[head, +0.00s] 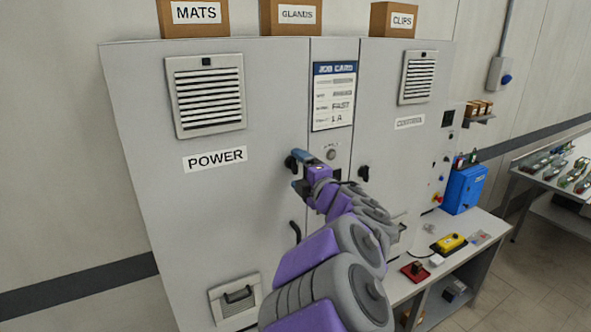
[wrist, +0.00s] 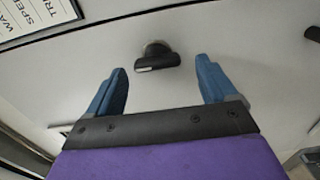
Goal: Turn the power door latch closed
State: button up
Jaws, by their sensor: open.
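The power door (head: 220,120) is the left grey cabinet door, marked POWER, and it looks shut. Its latch (head: 290,162) is a black knob near the door's right edge, partly hidden by my gripper in the head view. In the wrist view the latch (wrist: 157,58) shows as a black bar on a round base, lying nearly level in the picture. My gripper (head: 297,170) is open with its blue fingers pointing at the door. In the wrist view the latch sits just beyond and between the fingertips of my gripper (wrist: 163,75), touching neither finger.
A job card (head: 334,95) hangs on the middle strip. The control door has its own black latch (head: 363,173). A dark handle (head: 296,232) is below the power latch. A bench (head: 470,238) with a yellow box (head: 449,243) and a blue box (head: 464,189) stands right.

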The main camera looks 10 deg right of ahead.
jog(key=p+v, duration=0.1)
jog(key=v, duration=1.4)
jog(key=shift+s, duration=0.15)
jog(key=shift+r, duration=0.1)
